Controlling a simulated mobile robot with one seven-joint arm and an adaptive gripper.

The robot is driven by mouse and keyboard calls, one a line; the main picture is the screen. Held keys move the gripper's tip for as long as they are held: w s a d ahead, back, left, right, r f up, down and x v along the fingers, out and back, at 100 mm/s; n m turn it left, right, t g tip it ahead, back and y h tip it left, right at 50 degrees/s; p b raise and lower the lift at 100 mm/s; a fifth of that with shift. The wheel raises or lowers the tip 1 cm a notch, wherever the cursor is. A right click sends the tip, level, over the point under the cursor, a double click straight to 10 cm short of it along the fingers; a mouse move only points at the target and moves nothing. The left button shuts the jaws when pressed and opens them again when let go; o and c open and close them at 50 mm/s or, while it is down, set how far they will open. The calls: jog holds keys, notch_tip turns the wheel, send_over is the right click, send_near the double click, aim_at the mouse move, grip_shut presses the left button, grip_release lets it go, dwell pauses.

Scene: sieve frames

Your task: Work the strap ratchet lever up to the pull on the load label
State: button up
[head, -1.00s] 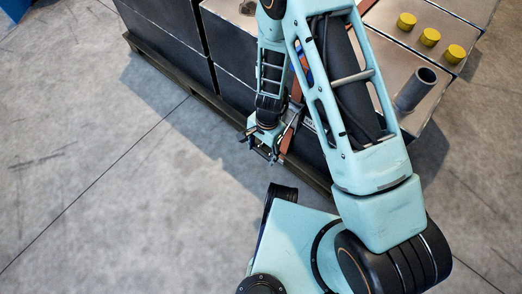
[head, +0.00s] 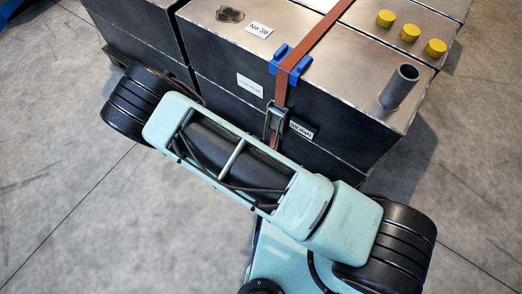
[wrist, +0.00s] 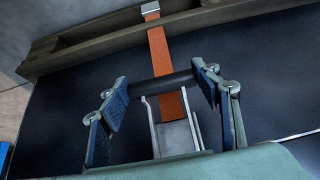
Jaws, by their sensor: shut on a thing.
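My gripper (wrist: 160,88) is shut on the black bar of the ratchet lever (wrist: 163,87), with a blue-padded finger at each end. Grey metal lever plates (wrist: 176,137) run from the bar toward the camera. The orange strap (wrist: 160,58) runs from behind the bar to a metal end fitting (wrist: 150,8). In the head view the ratchet (head: 276,118) hangs on the crate's dark front face, on the strap (head: 312,42). A white label (head: 302,129) is right of it, its print too small to read. My arm hides my gripper there.
A blue corner protector (head: 290,65) sits under the strap at the crate's top edge. A grey pipe stub (head: 399,88) and yellow caps (head: 410,33) rise from the top. A pallet rail (wrist: 90,42) crosses the wrist view. The floor at left is open.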

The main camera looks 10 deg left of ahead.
jog(key=shift+w+d+f, duration=0.25)
jog(key=shift+w+f, duration=0.15)
jog(key=shift+w, duration=0.05)
dwell(0.3)
jog(key=o, duration=1.5)
jog(key=shift+w, duration=0.1)
jog(key=shift+o, duration=1)
jog(key=shift+r, duration=0.1)
jog(key=v, duration=1.2)
jog(key=shift+w+r, duration=0.1)
jog(key=shift+w, duration=0.05)
